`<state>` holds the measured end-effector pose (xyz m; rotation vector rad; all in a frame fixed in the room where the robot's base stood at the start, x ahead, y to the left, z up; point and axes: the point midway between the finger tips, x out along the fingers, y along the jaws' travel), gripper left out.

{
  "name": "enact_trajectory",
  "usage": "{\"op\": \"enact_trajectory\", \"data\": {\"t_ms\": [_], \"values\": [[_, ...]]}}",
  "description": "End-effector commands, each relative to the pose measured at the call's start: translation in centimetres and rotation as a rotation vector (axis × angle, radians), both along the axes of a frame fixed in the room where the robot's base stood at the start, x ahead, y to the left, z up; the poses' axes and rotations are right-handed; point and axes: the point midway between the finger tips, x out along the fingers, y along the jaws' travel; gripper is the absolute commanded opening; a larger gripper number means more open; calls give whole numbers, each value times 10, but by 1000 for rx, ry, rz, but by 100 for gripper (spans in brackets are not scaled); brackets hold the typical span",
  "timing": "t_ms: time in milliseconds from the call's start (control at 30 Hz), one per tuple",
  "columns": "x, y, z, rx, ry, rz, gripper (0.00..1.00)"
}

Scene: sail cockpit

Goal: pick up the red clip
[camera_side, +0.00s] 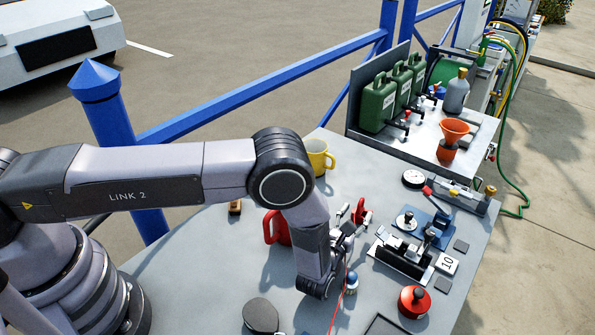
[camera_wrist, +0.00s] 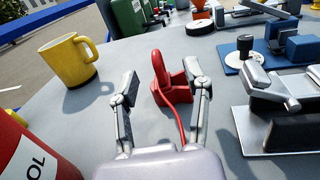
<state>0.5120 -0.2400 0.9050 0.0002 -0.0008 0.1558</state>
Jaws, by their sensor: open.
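The red clip (camera_wrist: 168,92) stands on the grey table, with an upright loop on a wider base. In the wrist view it shows between the two fingers of my gripper (camera_wrist: 159,78), a little beyond them. The fingers are spread, and neither visibly touches the clip. In the side view the clip (camera_side: 361,214) is just right of my gripper (camera_side: 347,214), whose fingers point away from the camera. A thin red cord (camera_wrist: 180,124) runs from near the clip toward my gripper's body; its far end is hidden there.
A yellow mug (camera_wrist: 69,61) and a red container (camera_wrist: 32,150) stand on the left. A black-and-silver vise-like fixture (camera_wrist: 275,121) and a blue-based device (camera_wrist: 290,50) are on the right. Bare table (camera_wrist: 98,112) lies between the mug and my gripper.

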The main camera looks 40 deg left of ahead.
Motion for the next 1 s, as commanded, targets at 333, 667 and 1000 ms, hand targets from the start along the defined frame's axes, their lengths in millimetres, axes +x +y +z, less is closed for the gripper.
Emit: {"op": "enact_trajectory", "data": {"t_ms": [333,667,1000], "values": [[45,11,2,-1,0,4,48],[47,10,2,0,1,3,37],[47,10,2,0,1,3,0]]}}
